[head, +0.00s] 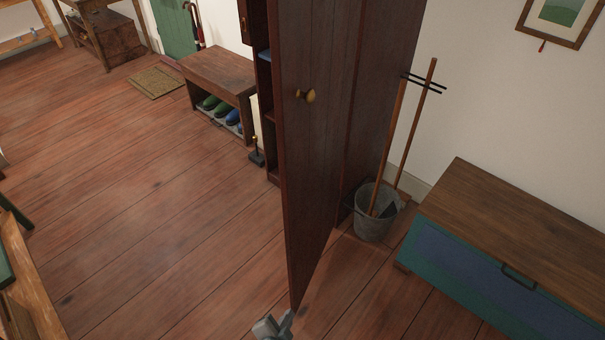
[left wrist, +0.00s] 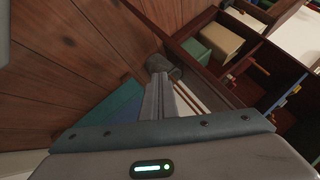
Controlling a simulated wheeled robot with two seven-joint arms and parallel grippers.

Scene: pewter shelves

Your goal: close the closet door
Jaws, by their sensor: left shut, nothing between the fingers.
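The closet door (head: 325,130) is dark brown with a brass knob (head: 306,96). It stands open in the middle of the head view, swung out toward me from the closet (head: 385,75). A strip of the closet's shelves shows to the left of the door. My left gripper (head: 287,318) is at the bottom of the head view, near the door's lower free corner. It is shut and empty; I cannot tell if it touches the door. In the left wrist view its fingers (left wrist: 160,85) are together, with the open closet's shelves (left wrist: 265,60) to the right. My right gripper is not seen.
A bucket (head: 366,225) with long-handled tools stands right of the door. A blue chest with a brown top (head: 525,210) is at the right. A shoe bench (head: 218,72) and doormat (head: 156,81) are farther back. The floor left of the door is mostly clear.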

